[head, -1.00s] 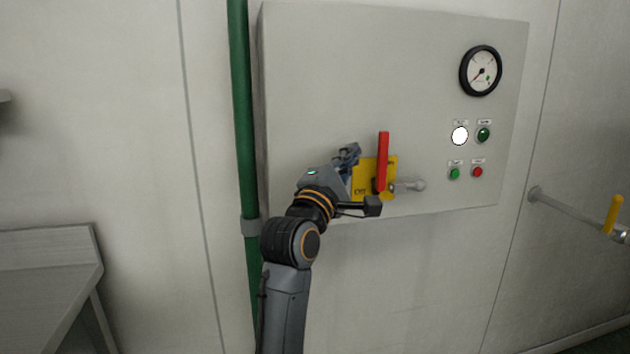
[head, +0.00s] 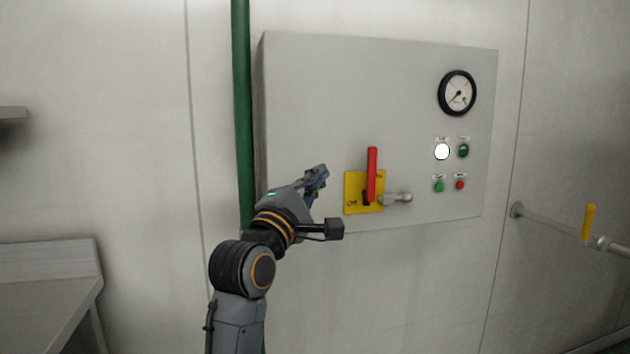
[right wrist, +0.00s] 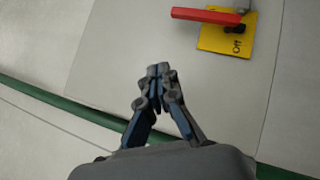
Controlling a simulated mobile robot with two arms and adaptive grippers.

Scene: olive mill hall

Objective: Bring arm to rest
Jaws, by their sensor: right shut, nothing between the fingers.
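My right gripper (head: 316,178) is shut and empty, in front of the left part of the grey control panel (head: 340,75). It is left of the yellow switch plate (head: 353,190), apart from it. The red lever handle (head: 372,172) stands upright on that plate, and "Off" is legible at the plate's lower left. In the right wrist view the closed fingers (right wrist: 158,72) point at bare panel, with the red handle (right wrist: 205,15) and yellow plate (right wrist: 225,40) beyond at the upper right. My left gripper is not in view.
A green vertical pipe (head: 242,110) runs left of the panel. A gauge (head: 457,93), lamps and buttons sit at the panel's right. A wall pipe with a yellow handle (head: 588,221) is at the far right, and a grey bench (head: 45,270) at lower left.

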